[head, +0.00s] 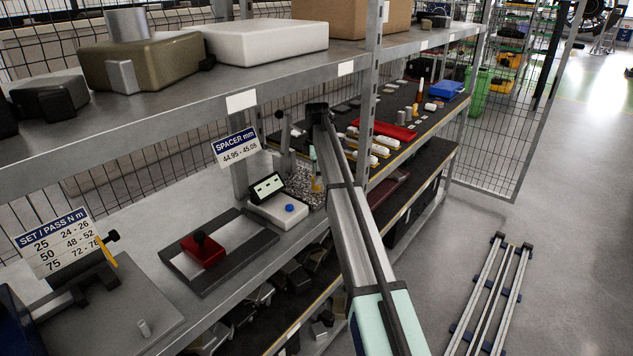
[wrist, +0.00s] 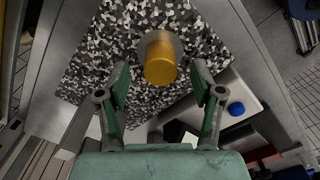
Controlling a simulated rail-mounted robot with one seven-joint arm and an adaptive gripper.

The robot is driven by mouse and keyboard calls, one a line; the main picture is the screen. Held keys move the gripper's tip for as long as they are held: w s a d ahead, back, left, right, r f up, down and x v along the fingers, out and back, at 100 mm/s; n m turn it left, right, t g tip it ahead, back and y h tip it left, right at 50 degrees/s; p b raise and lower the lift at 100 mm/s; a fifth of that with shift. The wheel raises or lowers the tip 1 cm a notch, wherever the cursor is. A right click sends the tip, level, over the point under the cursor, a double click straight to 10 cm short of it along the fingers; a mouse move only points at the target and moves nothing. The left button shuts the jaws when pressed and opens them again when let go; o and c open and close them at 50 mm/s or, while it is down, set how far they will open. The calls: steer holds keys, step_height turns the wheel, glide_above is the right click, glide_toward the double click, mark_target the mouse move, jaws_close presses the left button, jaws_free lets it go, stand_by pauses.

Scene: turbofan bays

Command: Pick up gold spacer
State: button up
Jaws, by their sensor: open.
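The gold spacer (wrist: 161,62) is a short gold cylinder. In the wrist view it stands in front of my open gripper (wrist: 161,78), centred between the two green-padded fingers and not gripped. Its end face points toward the camera, and a grey round surface shows behind it. Around it lies a black, grey and white speckled plate (wrist: 105,58). In the head view the gold spacer (head: 317,185) is a small gold patch by the speckled plate (head: 300,185), partly hidden by my arm. My gripper is mostly hidden there, with a bit of green finger (head: 312,153) showing.
A white gauge box with a blue button (head: 289,208) stands left of the speckled plate; its blue button (wrist: 237,109) also shows in the wrist view. A blue SPACER mm sign (head: 236,146) stands behind. The upper shelf (head: 241,101) overhangs the bench.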

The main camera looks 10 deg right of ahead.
steer(key=shift+f+p, duration=0.3)
steer(key=shift+f, duration=1.2)
jaws_close()
steer(key=shift+r, duration=0.15)
